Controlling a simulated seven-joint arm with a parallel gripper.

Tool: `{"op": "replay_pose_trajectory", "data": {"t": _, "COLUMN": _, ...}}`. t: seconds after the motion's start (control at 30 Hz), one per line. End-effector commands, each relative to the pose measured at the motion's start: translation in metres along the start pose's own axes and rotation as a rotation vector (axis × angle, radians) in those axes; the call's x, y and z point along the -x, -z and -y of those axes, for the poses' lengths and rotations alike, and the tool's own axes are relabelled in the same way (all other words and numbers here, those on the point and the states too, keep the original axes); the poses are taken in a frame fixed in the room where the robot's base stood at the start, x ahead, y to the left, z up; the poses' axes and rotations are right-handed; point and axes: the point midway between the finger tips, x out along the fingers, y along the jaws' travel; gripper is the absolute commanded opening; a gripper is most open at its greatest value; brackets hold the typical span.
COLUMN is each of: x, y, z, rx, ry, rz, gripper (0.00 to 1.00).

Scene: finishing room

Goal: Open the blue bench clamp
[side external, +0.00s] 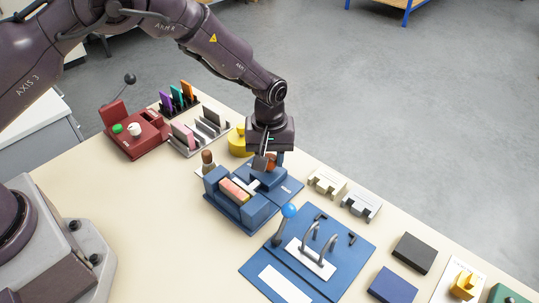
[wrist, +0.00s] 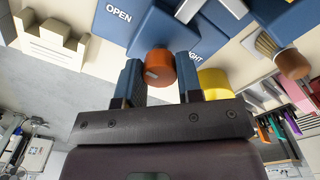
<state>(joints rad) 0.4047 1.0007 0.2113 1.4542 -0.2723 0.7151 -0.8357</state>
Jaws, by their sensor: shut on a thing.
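The blue bench clamp (side external: 240,212) stands near the middle of the table, with a pink block (side external: 234,190) between its jaws. Its orange knob (wrist: 158,63) sits between my gripper's two blue fingers (wrist: 160,76) in the wrist view. My gripper (side external: 268,160) is shut on this knob from above at the clamp's far end. The blue plate by the knob reads "OPEN" on the left in the wrist view, and a partly hidden word ending "GHT" is on the right. In the side view my gripper mostly hides the knob.
A wood-handled brush (wrist: 290,63) and a yellow round object (wrist: 214,83) are close by the clamp. A blue board (side external: 271,262) with a blue-ball lever (side external: 288,211) lies in front right. A red device (side external: 130,138) stands at the back left. Bare tabletop lies left of the clamp.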

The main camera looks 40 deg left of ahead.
Motion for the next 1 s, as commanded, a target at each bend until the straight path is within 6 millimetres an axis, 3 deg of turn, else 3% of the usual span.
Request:
{"op": "replay_pose_trajectory", "data": {"t": 0.63, "x": 0.0002, "y": -0.0008, "z": 0.0003, "rx": 0.048, "ry": 0.002, "rz": 0.003, "gripper": 0.10}}
{"op": "replay_pose_trajectory", "data": {"t": 0.67, "x": 0.0002, "y": -0.0008, "z": 0.0003, "rx": 0.048, "ry": 0.002, "rz": 0.003, "gripper": 0.40}}
{"op": "replay_pose_trajectory", "data": {"t": 0.73, "x": 0.0002, "y": -0.0007, "z": 0.0003, "rx": 0.048, "ry": 0.002, "rz": 0.002, "gripper": 0.56}}
{"op": "replay_pose_trajectory", "data": {"t": 1.0, "x": 0.0002, "y": -0.0003, "z": 0.0000, "rx": 0.047, "ry": 0.001, "rz": 0.001, "gripper": 0.59}}
